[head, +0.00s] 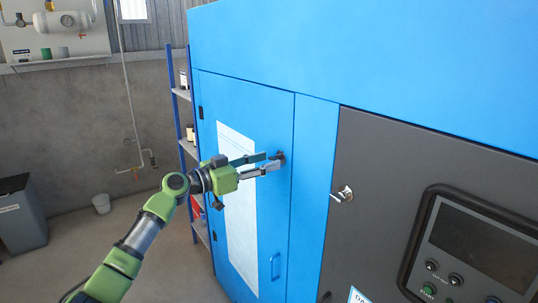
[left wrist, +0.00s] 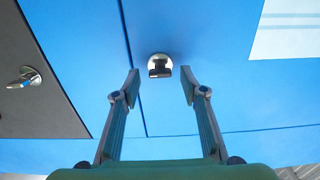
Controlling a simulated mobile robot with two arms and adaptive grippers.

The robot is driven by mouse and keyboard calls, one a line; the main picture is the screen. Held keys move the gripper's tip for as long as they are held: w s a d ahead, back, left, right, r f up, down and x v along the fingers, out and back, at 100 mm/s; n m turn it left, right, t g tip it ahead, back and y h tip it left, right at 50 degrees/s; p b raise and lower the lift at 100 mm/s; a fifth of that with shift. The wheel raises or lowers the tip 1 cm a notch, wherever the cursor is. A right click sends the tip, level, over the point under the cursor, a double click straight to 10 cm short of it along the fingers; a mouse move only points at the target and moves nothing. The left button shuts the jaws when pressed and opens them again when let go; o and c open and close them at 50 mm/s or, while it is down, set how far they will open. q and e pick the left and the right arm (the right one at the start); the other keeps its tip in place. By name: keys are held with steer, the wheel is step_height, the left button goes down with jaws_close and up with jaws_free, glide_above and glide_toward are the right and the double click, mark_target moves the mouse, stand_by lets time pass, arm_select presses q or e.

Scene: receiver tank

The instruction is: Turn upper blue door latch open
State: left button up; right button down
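The blue door (head: 275,110) is on the left of the big blue cabinet and looks closed. Its upper latch (head: 281,155) is a small dark handle near the door's right edge. In the left wrist view the latch (left wrist: 160,65) shows a round silver base and a dark grip. My left gripper (head: 268,163) reaches to the latch from the left. In the left wrist view its two fingers (left wrist: 160,86) are apart, with the latch just beyond and between the tips. I cannot tell whether they touch it. My right gripper is not in view.
A dark grey panel (head: 375,165) with a silver latch (head: 343,194) and a screen (head: 485,240) is to the right. A blue door handle (head: 275,267) is lower down. A blue shelf rack (head: 178,92) stands left of the cabinet. The floor (head: 165,255) there is open.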

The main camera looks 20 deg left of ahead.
arm_select(q)
steer(key=shift+x, duration=0.95)
steer(key=shift+c, duration=0.5)
steer(key=shift+a, duration=0.1)
steer(key=c, duration=1)
steer(key=shift+c, duration=0.2)
